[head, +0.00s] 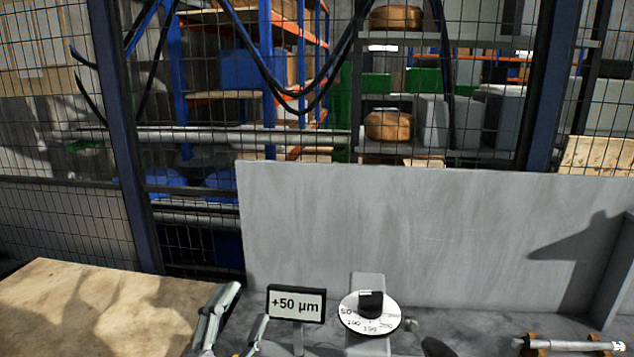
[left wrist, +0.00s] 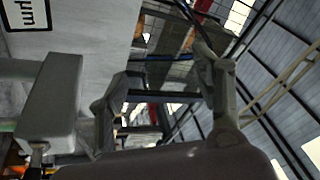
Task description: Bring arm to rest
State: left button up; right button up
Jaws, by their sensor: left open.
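My left gripper (head: 246,304) is at the bottom of the head view, left of centre. Its two grey fingers point up and are spread apart, with nothing seen between them. It is just left of the sign reading "+50 µm" (head: 296,304). In the left wrist view the fingers of my left gripper (left wrist: 160,85) stand apart, with only background between them. Part of the sign (left wrist: 27,14) shows there at the top left. My right gripper is not in view.
A dial (head: 369,322) with a black knob (head: 370,302) stands right of the sign. A grey panel (head: 400,235) rises behind. A wooden surface (head: 70,305) is at the left. A metal shaft (head: 570,345) rests on brown supports at the lower right. Mesh fencing stands beyond.

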pick_arm(q)
jog(key=s+a+f+n+g+y, duration=0.3)
jog(key=a+f+n+g, duration=0.15)
jog(key=f, duration=0.45)
jog(key=s+a+f+n+g+y, duration=0.3)
jog(key=a+f+n+y, duration=0.15)
jog(key=f, duration=0.45)
jog(key=s+f+n+g+h, duration=0.1)
jog(key=s+f+n+g, duration=0.1)
jog(key=s+f+g, duration=0.45)
jog(key=s+f+n+g+h, duration=0.1)
jog(key=s+f+n+g, duration=0.15)
jog(key=s+f, duration=0.7)
jog(key=s+f+g+b, duration=0.1)
jog(key=s+f, duration=0.1)
jog(key=f, duration=1)
jog(key=s+f+g, duration=0.1)
jog(key=s+f, duration=0.1)
jog(key=f, duration=0.9)
jog(key=s+a+f+b, duration=0.1)
jog(key=s+a+f, duration=0.1)
jog(key=s+f, duration=1.4)
notch_tip(320, 180, down, 3)
jog(key=shift+s+a+r+m+g+y, duration=0.15)
jog(key=shift+s+a+m+g+y, duration=0.2)
jog(key=shift+s+g, duration=0.1)
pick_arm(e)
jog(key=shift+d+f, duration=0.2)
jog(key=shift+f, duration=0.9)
